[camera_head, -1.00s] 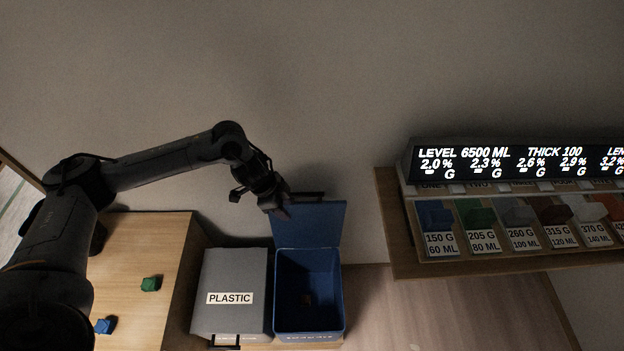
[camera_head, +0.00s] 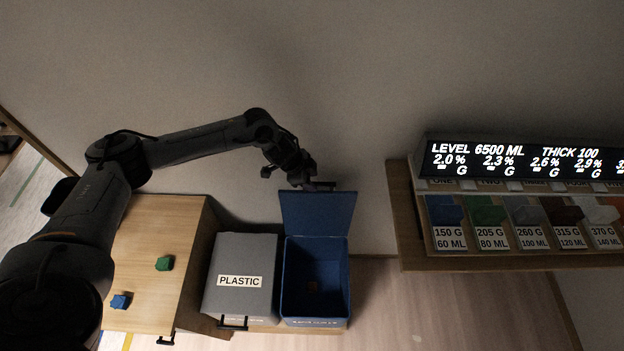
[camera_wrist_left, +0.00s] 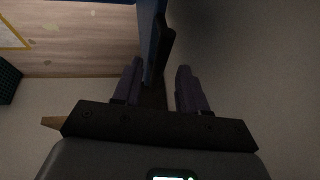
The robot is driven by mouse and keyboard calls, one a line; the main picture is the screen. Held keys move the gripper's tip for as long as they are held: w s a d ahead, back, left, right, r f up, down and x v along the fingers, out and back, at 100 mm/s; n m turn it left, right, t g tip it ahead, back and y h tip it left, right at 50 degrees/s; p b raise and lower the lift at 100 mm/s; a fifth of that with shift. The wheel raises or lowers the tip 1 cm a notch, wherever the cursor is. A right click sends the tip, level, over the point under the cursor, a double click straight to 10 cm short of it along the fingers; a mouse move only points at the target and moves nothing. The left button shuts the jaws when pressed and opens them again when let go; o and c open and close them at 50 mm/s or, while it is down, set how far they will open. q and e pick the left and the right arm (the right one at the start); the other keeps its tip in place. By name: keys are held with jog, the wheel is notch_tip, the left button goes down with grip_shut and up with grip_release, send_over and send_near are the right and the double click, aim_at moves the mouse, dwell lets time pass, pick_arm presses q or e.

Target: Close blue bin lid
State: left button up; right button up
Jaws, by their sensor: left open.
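In the left wrist view, the open fingers (camera_wrist_left: 165,88) sit on either side of the lid's edge and dark handle (camera_wrist_left: 163,50). I cannot tell whether either finger touches it. My right gripper is not in view.
A grey bin with a closed lid labelled PLASTIC (camera_head: 239,262) stands beside the blue bin. A wooden cabinet top (camera_head: 150,230) at left holds a green block (camera_head: 164,263) and a blue block (camera_head: 120,301). A shelf with a lit display (camera_head: 520,160) is at right.

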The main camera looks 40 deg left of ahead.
pick_arm(q)
jog(key=shift+w+d+f, duration=0.1)
jog(key=shift+w+f, duration=0.15)
jog(key=shift+f, duration=0.35)
grip_shut()
